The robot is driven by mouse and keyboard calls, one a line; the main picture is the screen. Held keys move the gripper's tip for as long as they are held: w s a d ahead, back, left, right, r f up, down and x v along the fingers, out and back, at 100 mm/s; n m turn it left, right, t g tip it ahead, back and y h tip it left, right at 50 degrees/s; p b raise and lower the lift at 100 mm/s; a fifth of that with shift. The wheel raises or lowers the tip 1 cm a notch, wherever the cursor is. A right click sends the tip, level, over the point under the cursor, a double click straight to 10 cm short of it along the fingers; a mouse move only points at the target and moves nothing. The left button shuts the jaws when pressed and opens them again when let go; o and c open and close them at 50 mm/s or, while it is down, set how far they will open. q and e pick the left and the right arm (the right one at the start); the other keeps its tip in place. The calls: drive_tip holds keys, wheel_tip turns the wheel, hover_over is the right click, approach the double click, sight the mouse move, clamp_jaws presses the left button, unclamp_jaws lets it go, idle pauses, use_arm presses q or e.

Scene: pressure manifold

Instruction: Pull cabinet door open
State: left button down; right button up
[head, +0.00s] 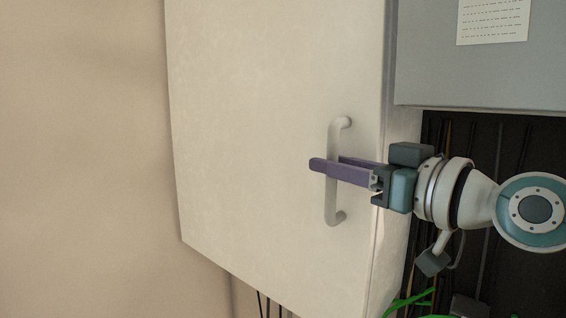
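The cream cabinet door (260,130) fills the middle of the head view. A pale vertical bar handle (333,205) is fixed near its right edge. My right gripper (328,165) comes in from the right with its purple fingers at the middle of the handle. One finger crosses in front of the bar, and the other appears partly hidden behind it. Whether the fingers press on the bar cannot be told. A narrow cream face shows to the right of the door front; I cannot tell whether the door stands ajar. My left gripper is out of view.
A grey panel (480,75) with a paper label (493,20) is at the upper right. Below it is a dark recess (480,135). Green strands (410,300) and dark cables (268,305) show at the bottom. A bare beige wall (80,160) is at the left.

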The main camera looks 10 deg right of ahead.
drive_tip(key=shift+w+a, duration=0.2)
drive_tip(key=shift+w, duration=0.2)
drive_tip(key=shift+c, duration=0.2)
clamp_jaws()
idle(1.0)
